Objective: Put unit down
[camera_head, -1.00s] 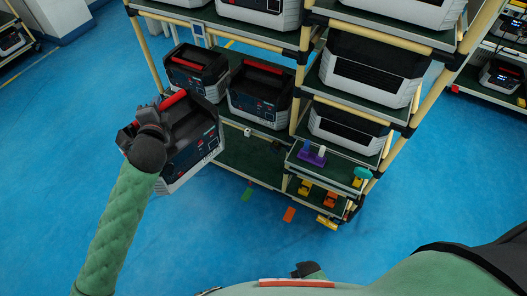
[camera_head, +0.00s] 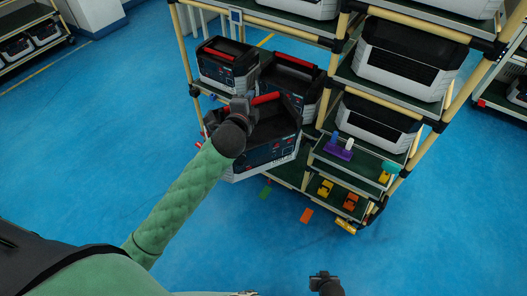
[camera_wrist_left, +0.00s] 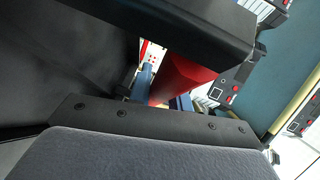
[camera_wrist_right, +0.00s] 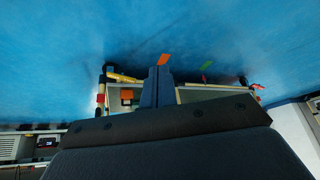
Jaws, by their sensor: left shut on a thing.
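The unit (camera_head: 268,150), a black and grey box with a red handle and a front panel, hangs in the air in front of the rack (camera_head: 352,83). My left gripper (camera_head: 243,108) is shut on its red handle, which also shows in the left wrist view (camera_wrist_left: 188,78). The unit overlaps the rack's left bay in the head view; whether it touches the rack cannot be told. My right gripper (camera_head: 325,276) is low at the bottom of the head view, empty, with its fingers (camera_wrist_right: 156,88) together in the right wrist view.
Two similar units (camera_head: 227,66) (camera_head: 292,84) stand on the rack's left shelf. A small shelf holds a purple piece (camera_head: 338,152) and a teal piece (camera_head: 391,167); orange and yellow pieces sit below. The blue floor (camera_head: 120,130) is clear at left.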

